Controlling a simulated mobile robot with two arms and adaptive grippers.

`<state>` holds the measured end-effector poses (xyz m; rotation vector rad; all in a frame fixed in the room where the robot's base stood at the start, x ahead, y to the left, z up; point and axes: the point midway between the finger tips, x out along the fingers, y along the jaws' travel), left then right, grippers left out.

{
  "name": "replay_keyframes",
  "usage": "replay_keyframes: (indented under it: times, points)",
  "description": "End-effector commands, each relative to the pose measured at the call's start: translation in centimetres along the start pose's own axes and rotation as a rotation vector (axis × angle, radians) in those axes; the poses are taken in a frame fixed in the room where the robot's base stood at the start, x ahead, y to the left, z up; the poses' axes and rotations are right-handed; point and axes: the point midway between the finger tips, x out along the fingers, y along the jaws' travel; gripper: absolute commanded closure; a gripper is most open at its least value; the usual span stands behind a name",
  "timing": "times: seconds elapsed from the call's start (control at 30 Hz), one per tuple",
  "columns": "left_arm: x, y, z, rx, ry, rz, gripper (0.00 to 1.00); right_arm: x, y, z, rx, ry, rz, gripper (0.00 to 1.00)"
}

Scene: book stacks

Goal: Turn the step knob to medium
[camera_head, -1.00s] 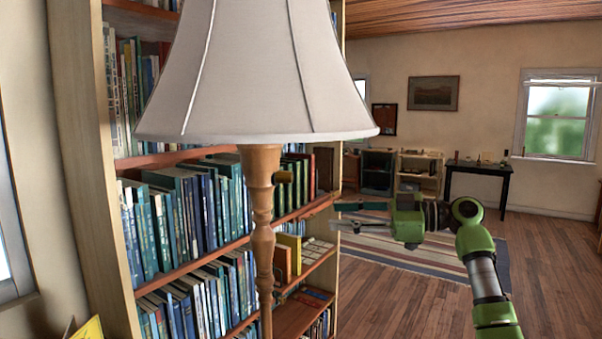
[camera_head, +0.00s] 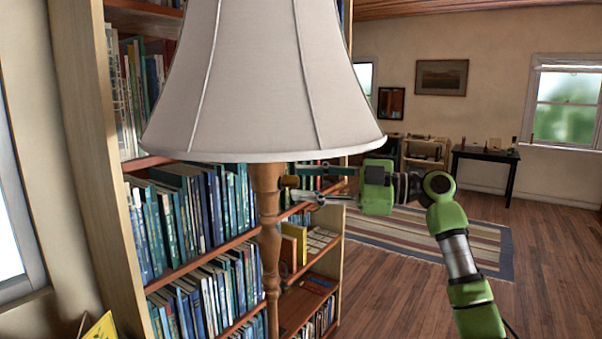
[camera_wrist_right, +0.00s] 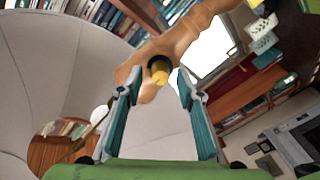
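A floor lamp stands close in front, with a white shade (camera_head: 262,90) and a turned wooden post (camera_head: 268,225). A small brass-coloured step knob (camera_head: 289,181) sticks out of the right side of the post just below the shade. In the right wrist view the knob (camera_wrist_right: 159,70) is dark with a yellow end and lies between the fingertips. My right gripper (camera_head: 303,184) comes in from the right with its fingers apart, one above and one below the knob's level. In the wrist view both fingers (camera_wrist_right: 158,84) look clear of the knob. My left gripper is not in view.
A tall bookcase (camera_head: 95,150) full of books stands right behind the lamp. The shade hangs close above my right gripper. A striped rug (camera_head: 440,240) and open wooden floor lie to the right, with a dark table (camera_head: 486,155) by the far wall.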

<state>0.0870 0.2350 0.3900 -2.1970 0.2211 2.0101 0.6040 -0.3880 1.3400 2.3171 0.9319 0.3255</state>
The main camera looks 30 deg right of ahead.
Motion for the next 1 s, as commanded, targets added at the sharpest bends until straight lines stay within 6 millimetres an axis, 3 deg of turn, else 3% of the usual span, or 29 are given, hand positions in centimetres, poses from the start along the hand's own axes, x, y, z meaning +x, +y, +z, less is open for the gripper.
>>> replay_keyframes:
  times: [0.17,0.47,0.6,1.0]
  points:
    - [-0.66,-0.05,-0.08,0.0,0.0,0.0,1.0,1.35,0.03,-0.07,0.0,0.0,0.0,0.66]
    - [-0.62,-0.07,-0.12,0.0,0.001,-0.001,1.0,1.52,-0.02,0.03,0.0,0.0,0.001,0.66]
    - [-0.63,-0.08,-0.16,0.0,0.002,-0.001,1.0,1.51,-0.02,0.03,0.0,0.0,0.001,1.0]
    - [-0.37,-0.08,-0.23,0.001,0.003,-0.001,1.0,1.49,-0.06,0.09,0.038,0.001,0.002,1.0]
